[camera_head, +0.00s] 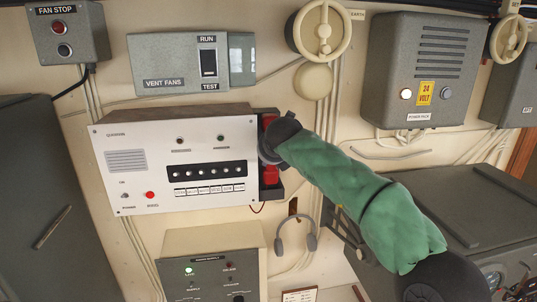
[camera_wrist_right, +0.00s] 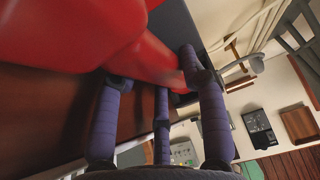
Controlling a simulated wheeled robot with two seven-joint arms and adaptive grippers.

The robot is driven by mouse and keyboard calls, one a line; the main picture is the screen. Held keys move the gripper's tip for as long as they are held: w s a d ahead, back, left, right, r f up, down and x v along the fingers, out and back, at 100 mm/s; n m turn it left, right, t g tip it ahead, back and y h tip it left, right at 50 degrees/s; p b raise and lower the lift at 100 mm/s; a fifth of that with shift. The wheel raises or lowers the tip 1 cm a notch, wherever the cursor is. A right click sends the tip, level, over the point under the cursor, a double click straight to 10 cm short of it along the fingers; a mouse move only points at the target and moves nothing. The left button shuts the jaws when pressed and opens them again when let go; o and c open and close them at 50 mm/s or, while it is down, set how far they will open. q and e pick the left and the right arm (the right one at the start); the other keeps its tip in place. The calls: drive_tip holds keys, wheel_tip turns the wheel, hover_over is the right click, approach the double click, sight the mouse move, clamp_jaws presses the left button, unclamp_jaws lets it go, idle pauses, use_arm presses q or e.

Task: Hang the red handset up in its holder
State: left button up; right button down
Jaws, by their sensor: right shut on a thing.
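The red handset (camera_head: 271,175) is upright at the right side of the white-fronted intercom unit, against its dark holder (camera_head: 272,194). My right gripper (camera_head: 268,150) covers the handset's middle, so only its upper and lower parts show. In the right wrist view the handset (camera_wrist_right: 75,40) fills the upper left, and the fingers of my right gripper (camera_wrist_right: 150,78) are closed around its narrower part. Whether the handset is seated in the holder or just in front of it cannot be told. My left gripper is not in view.
The intercom unit (camera_head: 135,185) stands directly left of the handset. A headset (camera_head: 296,243) hangs below it, and a grey power supply box (camera_head: 210,272) is below the unit. A grey 24-volt box (camera_head: 420,70) is on the wall at upper right.

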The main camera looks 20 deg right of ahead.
sight(269, 166)
drive_tip(key=shift+f+p, duration=0.5)
drive_tip(key=shift+f, duration=1.4)
idle(5.6)
drive_tip(key=c, duration=0.6)
unclamp_jaws()
drive_tip(key=shift+f, duration=0.1)
